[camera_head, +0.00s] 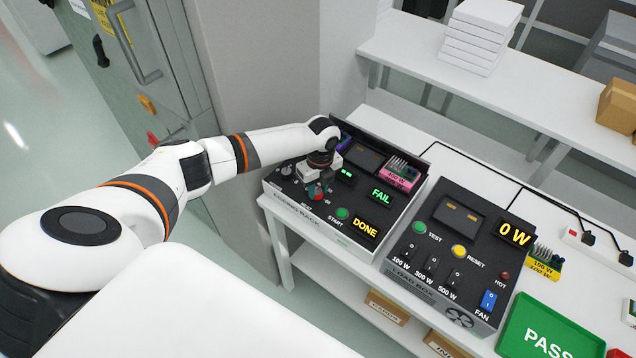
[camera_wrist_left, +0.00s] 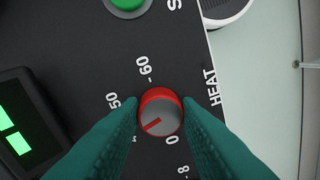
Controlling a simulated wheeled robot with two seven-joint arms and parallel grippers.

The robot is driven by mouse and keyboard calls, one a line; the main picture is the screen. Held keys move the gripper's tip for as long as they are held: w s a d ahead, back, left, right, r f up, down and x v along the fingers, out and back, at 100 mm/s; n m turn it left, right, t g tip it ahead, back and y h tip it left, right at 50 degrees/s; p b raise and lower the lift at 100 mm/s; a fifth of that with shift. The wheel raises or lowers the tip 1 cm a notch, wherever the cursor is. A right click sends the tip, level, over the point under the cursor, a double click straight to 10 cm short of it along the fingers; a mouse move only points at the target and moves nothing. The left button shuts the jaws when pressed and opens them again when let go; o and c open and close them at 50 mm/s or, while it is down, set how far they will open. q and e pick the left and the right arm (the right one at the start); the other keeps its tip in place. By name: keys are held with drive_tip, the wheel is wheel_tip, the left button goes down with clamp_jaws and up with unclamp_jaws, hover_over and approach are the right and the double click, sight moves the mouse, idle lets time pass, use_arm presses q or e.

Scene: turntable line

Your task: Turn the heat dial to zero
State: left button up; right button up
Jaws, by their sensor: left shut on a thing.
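The heat dial (camera_wrist_left: 160,112) is a round knob with a red rim and a grey top, beside the word HEAT on the black panel of the burn-in rack (camera_head: 345,240). In the left wrist view its red pointer line slants to the lower left, while the printed 0 is just below the knob, so the pointer is off the 0. My left gripper (camera_head: 318,190) reaches down onto the panel in the head view. Its two green fingers (camera_wrist_left: 160,122) are shut on the dial, one on each side. My right gripper is in neither view.
A green PASS tray (camera_head: 510,335) is at the lower right.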

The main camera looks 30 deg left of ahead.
use_arm(q)
drive_tip(key=n, duration=0.2)
drive_tip(key=n+p, duration=0.1)
drive_tip(key=shift+a+r+n, duration=0.1)
drive_tip(key=shift+r+n, duration=0.1)
drive_tip(key=shift+n, duration=0.2)
drive_tip(key=n+p, duration=0.2)
drive_tip(key=n, duration=0.2)
drive_tip(key=shift+w+n, duration=0.1)
drive_tip(key=shift+n, duration=0.2)
drive_tip(key=n+p, duration=0.2)
drive_tip(key=n, duration=0.2)
drive_tip(key=shift+a+h, duration=0.1)
drive_tip(key=shift+h, duration=0.2)
drive_tip(key=shift+n+p, duration=0.6)
drive_tip(key=shift+n, duration=0.8)
drive_tip(key=o, duration=1)
drive_tip(key=shift+f, duration=0.1)
drive_tip(key=shift+c, duration=0.2)
wheel_tip(320, 180, up, 12)
drive_tip(key=b, duration=0.2)
drive_tip(key=shift+a+b, duration=0.3)
drive_tip(key=shift+b, duration=0.05)
